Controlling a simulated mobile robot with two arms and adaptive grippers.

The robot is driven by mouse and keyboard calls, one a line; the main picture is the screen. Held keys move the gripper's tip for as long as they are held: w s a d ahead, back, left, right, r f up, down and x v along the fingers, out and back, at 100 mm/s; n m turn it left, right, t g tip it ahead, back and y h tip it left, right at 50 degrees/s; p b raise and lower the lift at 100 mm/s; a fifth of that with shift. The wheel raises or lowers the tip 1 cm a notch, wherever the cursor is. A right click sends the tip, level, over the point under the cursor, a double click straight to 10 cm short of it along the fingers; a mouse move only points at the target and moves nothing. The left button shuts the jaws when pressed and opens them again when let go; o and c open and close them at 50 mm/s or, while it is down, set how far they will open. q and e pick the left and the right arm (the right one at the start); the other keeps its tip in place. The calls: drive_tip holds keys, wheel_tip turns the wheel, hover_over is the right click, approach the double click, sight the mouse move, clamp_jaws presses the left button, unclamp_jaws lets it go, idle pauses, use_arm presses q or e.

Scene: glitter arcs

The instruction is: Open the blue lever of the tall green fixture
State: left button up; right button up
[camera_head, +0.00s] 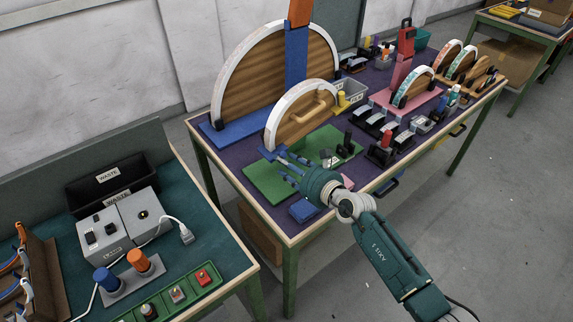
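A green base plate (262,186) lies near the front left of the purple-topped table. A wooden half disc (294,131) with a white rim and a wooden handle stands at its back. A small blue part (268,154) shows at the rim's lower left; I cannot tell whether it is a lever or one of my fingertips. My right gripper (288,170) is over the green plate, with its blue fingers spread and nothing visible between them. Whether it touches anything is unclear. My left gripper is not in view.
A taller half disc (262,78) on a blue base stands behind, with a blue upright bar (296,55) topped in orange. A blue block (303,210) lies at the table's front edge. Black clamps and a red fixture (403,60) crowd the right. A bench (215,235) stands left.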

drive_tip(key=shift+w+d+r, duration=0.3)
drive_tip(key=shift+d+r, duration=0.05)
drive_tip(key=shift+r, duration=0.05)
drive_tip(key=p+v, duration=0.5)
drive_tip(key=v, duration=0.3)
drive_tip(key=shift+s+f, duration=0.15)
drive_tip(key=shift+f, duration=0.15)
drive_tip(key=shift+a, duration=0.2)
